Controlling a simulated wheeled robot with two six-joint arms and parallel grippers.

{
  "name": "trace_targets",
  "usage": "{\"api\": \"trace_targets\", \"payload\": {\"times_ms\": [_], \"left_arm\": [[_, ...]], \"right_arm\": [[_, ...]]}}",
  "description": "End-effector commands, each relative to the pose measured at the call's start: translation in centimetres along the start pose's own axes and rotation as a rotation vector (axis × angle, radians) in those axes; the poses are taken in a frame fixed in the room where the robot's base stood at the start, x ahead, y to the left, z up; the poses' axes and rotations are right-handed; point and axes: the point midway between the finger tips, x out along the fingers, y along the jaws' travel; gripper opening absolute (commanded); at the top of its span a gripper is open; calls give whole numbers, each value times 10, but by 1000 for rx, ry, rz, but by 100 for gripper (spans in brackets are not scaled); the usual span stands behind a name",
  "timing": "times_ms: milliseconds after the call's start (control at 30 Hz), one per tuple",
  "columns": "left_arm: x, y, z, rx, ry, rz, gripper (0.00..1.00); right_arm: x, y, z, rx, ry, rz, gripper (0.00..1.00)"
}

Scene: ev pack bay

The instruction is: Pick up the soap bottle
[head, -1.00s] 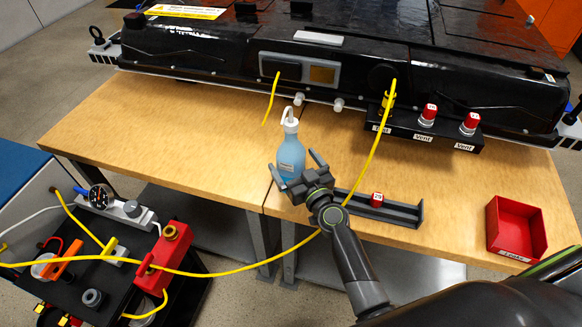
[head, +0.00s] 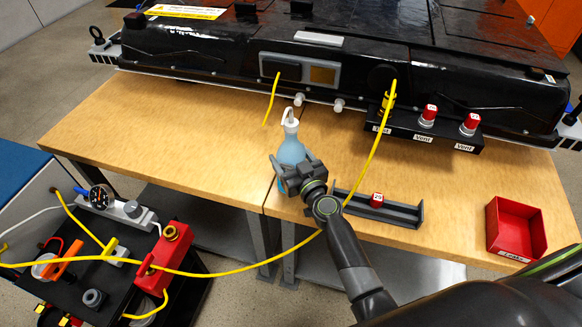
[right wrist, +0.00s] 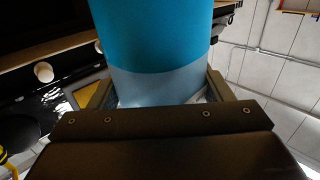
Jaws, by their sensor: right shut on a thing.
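The soap bottle (head: 291,150) is light blue with a white pump top. It stands upright on the wooden table near the front edge, in the middle of the head view. My right gripper (head: 290,174) is shut on the bottle's body, and its palm hides the lower part from the head camera. In the right wrist view the blue bottle (right wrist: 155,45) fills the space between the two fingers of my gripper (right wrist: 160,92). My left gripper is not in view.
A black battery pack (head: 220,50) fills the table's back. A dark grey holder (head: 400,213) with a red cap (head: 377,200) lies right of the gripper. A red bin (head: 515,228) stands at the right. A yellow hose (head: 372,160) passes close to my gripper and arm.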

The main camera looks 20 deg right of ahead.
Motion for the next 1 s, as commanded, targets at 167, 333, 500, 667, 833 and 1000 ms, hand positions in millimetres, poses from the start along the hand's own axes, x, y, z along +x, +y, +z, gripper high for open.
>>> {"api": "trace_targets", "payload": {"times_ms": [167,333,500,667,833,1000], "left_arm": [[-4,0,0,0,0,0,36],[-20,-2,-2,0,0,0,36],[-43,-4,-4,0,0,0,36],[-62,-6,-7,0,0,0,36],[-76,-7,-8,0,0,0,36],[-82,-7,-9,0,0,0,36]], "right_arm": [[0,0,-6,0,3,0,50],[0,0,-24,-1,3,0,50],[0,0,-52,-1,4,0,50],[0,0,-75,-1,3,0,50],[0,0,-93,0,4,0,50],[0,0,-101,0,3,0,50]]}}
